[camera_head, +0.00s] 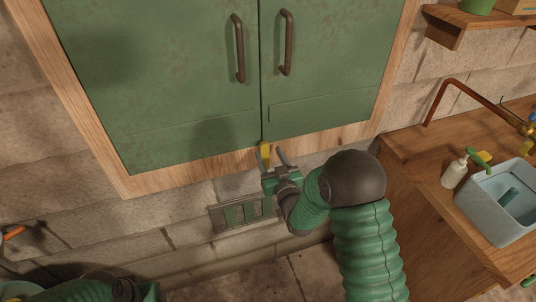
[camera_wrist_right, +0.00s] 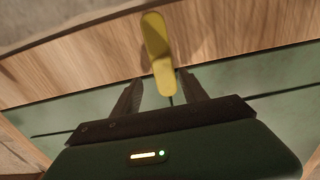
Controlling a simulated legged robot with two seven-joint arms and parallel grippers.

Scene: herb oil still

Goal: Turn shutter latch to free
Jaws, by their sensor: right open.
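The shutter latch (camera_head: 264,151) is a small yellow lever on the wooden frame below the seam of two shut green shutters (camera_head: 160,95). In the right wrist view the yellow latch (camera_wrist_right: 157,52) stands out from the wood, its near end close to the gap between my fingers. My right gripper (camera_head: 267,160) is open at the latch, with a finger to either side of it in the head view. In the wrist view the right gripper (camera_wrist_right: 163,93) holds nothing; whether a finger touches the latch I cannot tell. My left gripper is not visible; only part of that arm shows at the lower left.
A grey switch panel (camera_head: 243,213) is on the block wall below the frame. Two dark handles (camera_head: 239,48) stand out from the shutters. At right, a wooden counter (camera_head: 405,140) holds a basin (camera_head: 490,215), a white bottle (camera_head: 455,172) and a copper pipe (camera_head: 440,95).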

